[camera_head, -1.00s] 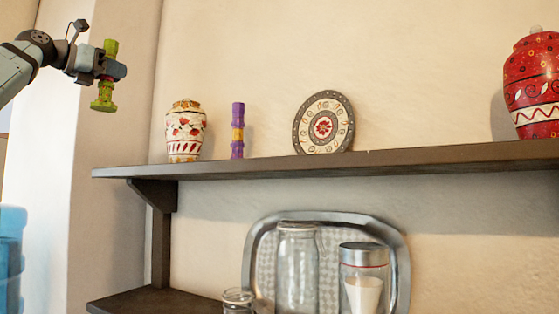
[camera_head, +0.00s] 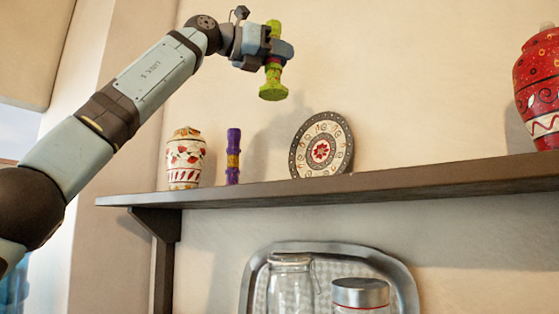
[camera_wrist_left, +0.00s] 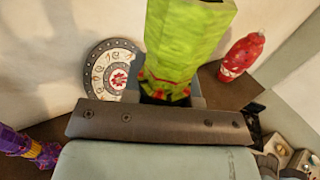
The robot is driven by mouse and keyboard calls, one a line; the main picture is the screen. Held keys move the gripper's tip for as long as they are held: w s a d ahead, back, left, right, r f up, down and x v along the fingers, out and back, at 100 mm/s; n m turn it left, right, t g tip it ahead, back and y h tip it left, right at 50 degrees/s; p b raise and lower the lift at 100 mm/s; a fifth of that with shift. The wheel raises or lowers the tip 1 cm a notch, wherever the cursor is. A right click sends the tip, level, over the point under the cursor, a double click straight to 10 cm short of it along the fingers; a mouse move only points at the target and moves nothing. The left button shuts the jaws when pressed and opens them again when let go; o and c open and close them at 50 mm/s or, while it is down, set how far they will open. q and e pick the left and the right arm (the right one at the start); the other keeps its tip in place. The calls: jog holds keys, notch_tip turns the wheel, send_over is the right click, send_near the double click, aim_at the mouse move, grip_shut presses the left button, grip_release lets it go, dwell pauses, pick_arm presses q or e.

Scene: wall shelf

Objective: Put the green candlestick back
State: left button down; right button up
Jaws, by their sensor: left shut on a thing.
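The green candlestick (camera_head: 272,82) is upright in my left gripper (camera_head: 274,50), which is shut around its middle. In the head view it hangs in the air above the upper shelf (camera_head: 330,188), above and a little left of the decorated plate (camera_head: 321,146). Its base is well clear of the shelf board. In the left wrist view the candlestick (camera_wrist_left: 185,40) fills the upper middle, with the plate (camera_wrist_left: 112,68) to its left. My right gripper is in neither view.
On the shelf stand a white-and-red jar (camera_head: 185,160), a purple candlestick (camera_head: 233,158) and, far right, a red vase (camera_head: 538,90). The shelf between plate and red vase is bare. Below are a metal tray (camera_head: 255,262) and glass jars (camera_head: 291,285).

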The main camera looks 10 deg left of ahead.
pick_arm(q)
jog(key=f, duration=1.7)
jog(key=shift+w+a+f, duration=0.15)
jog(key=shift+a+f, duration=0.2)
jog(key=shift+d+f, duration=0.1)
jog(key=shift+f, duration=0.1)
jog(key=c, duration=0.9)
grip_release()
jog(key=shift+r, duration=0.1)
